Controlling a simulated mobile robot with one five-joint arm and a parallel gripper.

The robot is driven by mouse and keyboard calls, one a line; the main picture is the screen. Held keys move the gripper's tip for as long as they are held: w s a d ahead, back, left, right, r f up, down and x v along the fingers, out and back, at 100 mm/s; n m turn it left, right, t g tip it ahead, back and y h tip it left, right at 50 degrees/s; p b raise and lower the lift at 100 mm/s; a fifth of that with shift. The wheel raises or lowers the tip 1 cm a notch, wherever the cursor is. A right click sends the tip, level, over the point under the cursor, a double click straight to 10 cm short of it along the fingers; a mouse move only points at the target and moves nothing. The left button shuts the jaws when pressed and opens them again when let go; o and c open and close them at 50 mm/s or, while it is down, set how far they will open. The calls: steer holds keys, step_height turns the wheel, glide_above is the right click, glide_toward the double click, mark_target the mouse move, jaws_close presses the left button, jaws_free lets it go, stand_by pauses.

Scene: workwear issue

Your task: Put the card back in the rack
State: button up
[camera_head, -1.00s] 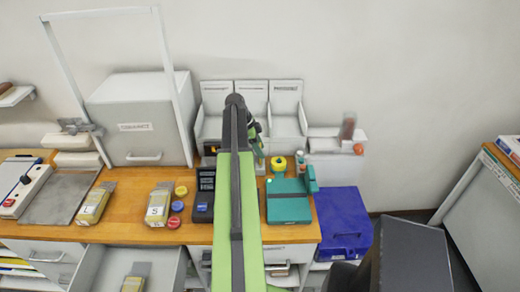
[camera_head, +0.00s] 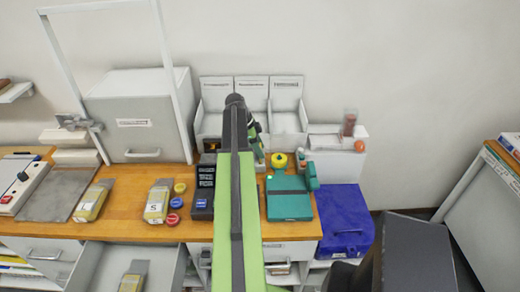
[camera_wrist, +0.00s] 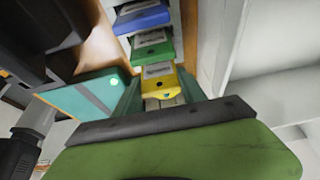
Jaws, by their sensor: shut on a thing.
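My gripper (camera_head: 258,150) is over the back of the wooden counter, in front of the labelled white rack (camera_head: 286,122), and my arm hides part of it. In the wrist view my gripper (camera_wrist: 158,92) is shut on a yellow card (camera_wrist: 157,80) with a pale label. Beyond it, in line, are a green card (camera_wrist: 152,50) and a blue card (camera_wrist: 140,18), each with a label, beside white upright walls. I cannot tell whether the yellow card touches the rack.
A teal case (camera_head: 288,207) lies right of my arm, with a yellow roll (camera_head: 279,161) behind it. A dark keypad device (camera_head: 203,202) and coloured round pots (camera_head: 175,205) are left. A blue crate (camera_head: 343,215) stands right of the counter. An open drawer (camera_head: 90,268) juts out in front.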

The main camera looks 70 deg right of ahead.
steer(key=shift+f+b, duration=0.55)
steer(key=shift+f, duration=0.1)
stand_by(0.3)
steer(key=o, duration=1.4)
step_height(320, 180, up, 9)
steer(key=p, duration=0.9)
steer(key=shift+r, duration=0.1)
